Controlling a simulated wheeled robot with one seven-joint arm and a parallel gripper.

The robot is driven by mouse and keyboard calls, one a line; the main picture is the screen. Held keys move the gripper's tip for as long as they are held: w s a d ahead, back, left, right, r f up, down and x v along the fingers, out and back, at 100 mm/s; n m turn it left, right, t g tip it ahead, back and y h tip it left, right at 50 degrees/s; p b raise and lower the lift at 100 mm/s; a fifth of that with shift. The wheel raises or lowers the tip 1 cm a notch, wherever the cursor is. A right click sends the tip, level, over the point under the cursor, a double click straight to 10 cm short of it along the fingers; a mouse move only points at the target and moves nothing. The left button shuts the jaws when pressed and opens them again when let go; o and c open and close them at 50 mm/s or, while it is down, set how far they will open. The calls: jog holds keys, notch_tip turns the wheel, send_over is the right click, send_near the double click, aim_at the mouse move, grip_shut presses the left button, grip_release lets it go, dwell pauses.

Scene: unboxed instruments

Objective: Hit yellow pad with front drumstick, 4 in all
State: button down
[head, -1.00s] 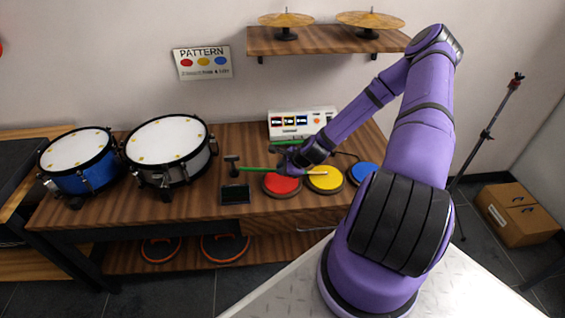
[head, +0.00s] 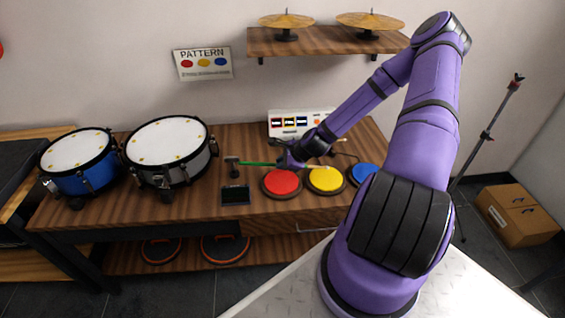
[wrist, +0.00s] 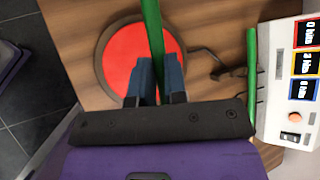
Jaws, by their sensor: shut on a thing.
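My gripper (head: 285,160) is shut on a green drumstick (head: 258,164). The stick lies roughly level across the jaws, its pale tip over the yellow pad (head: 326,181); I cannot tell whether it touches. The gripper is above the red pad (head: 282,185), left of the yellow one. In the wrist view, the fingers (wrist: 155,80) grip the held drumstick (wrist: 151,25) above the red pad (wrist: 118,55); the yellow pad is out of that view. A second green drumstick (wrist: 251,65) lies beside the white module (wrist: 290,90).
The blue pad (head: 364,173) is right of the yellow pad, partly behind my arm. The white module (head: 300,122) stands behind. A black stand (head: 232,165) and dark tablet (head: 235,195) are at left, then two drums (head: 166,143). A shelf (head: 325,41) with cymbals hangs above.

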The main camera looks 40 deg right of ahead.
notch_tip(320, 180, down, 4)
jog(key=shift+f, duration=0.25)
jog(key=shift+r, duration=2.5)
jog(key=shift+r, duration=2.55)
